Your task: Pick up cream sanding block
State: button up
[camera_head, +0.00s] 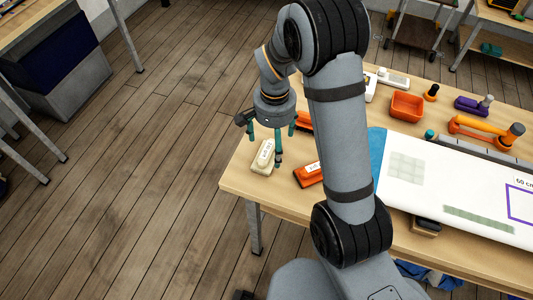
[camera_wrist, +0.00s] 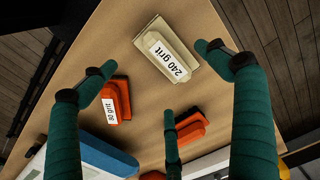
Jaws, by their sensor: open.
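The cream sanding block (camera_head: 263,158) lies on the wooden table near its left edge. In the wrist view the cream block (camera_wrist: 160,52) shows a white label reading "240 grit". My gripper (camera_head: 270,143) has three green fingers and is open above the table, close beside and over the block in the head view. In the wrist view my gripper (camera_wrist: 155,60) has its fingers spread, one to each side of the block's near part and one nearer the camera. Nothing is held. Contact with the block cannot be told.
An orange sanding block (camera_head: 308,174) lies right of the cream one; its label shows in the wrist view (camera_wrist: 110,104).

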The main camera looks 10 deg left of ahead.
aim_at(270, 153)
jog(key=f, duration=0.1)
jog(key=f+p, duration=0.1)
jog(key=f, duration=0.2)
jog(key=shift+s+a+f+p, duration=0.3)
jog(key=shift+a+f+p, duration=0.05)
jog(key=shift+a+f, duration=0.05)
jog(key=shift+w+f, duration=0.1)
jog(key=shift+f, duration=0.35)
jog(key=shift+c, duration=1.3)
jog(key=c, duration=1.1)
